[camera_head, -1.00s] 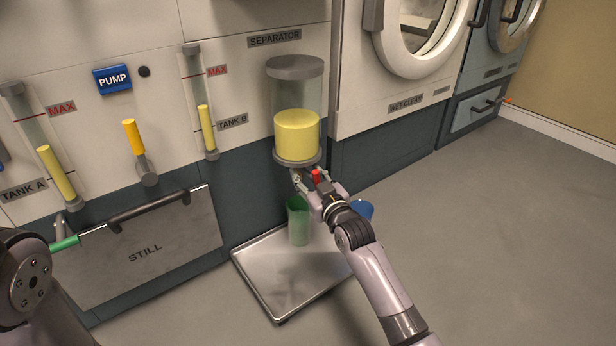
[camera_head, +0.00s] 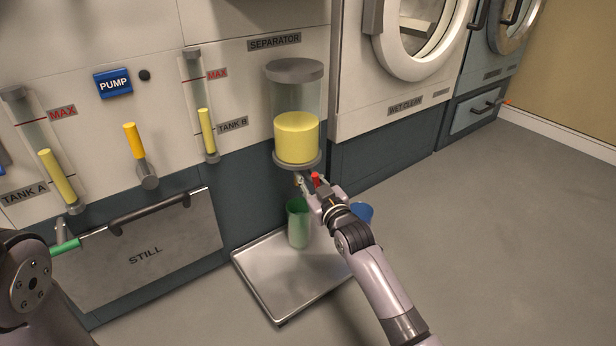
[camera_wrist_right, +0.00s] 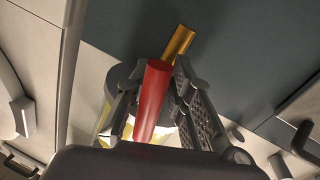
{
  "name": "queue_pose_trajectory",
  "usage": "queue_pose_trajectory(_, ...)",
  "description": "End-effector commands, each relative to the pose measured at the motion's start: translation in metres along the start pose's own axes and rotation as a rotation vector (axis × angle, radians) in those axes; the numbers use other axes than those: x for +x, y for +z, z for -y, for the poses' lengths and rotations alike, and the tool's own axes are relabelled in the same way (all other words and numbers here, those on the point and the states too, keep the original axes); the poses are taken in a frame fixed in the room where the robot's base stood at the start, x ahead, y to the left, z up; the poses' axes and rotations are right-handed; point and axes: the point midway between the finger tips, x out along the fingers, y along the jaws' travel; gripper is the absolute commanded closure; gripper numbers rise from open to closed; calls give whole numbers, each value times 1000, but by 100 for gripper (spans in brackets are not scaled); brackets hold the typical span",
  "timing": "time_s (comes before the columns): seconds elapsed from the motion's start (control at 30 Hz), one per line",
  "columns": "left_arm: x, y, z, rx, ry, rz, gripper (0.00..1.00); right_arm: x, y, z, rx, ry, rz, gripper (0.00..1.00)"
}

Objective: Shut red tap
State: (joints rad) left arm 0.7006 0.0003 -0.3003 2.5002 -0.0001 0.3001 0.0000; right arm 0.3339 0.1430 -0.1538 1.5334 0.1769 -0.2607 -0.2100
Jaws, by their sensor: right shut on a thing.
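The red tap (camera_head: 316,179) sits under the separator (camera_head: 297,112), a clear cylinder with yellow liquid in its lower part. My right gripper (camera_head: 313,188) is at the tap, with its fingers shut on the red handle. In the right wrist view the red handle (camera_wrist_right: 152,100) stands between the two fingers, and a brass pipe (camera_wrist_right: 180,42) shows beyond it. The gripper partly hides the tap's body and outlet. I cannot tell whether liquid flows. My left arm shows at the lower left; its gripper is out of view.
A green container (camera_head: 298,224) stands below the separator on a metal tray (camera_head: 285,285). A blue container (camera_head: 363,211) is behind my right forearm. The still door (camera_head: 150,250) with its bar handle is at the left. The floor on the right is clear.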

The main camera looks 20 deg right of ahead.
Motion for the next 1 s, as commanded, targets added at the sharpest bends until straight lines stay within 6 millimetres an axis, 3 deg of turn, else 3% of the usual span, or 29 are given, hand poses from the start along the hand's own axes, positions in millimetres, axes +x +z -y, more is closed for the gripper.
queue_pose_trajectory(0.5,40,14,8,0,0,1,21,0,0,1,-397,9,-74,100)
queue_pose_trajectory(1.0,46,17,10,0,-1,2,21,0,4,1,-863,26,-169,100)
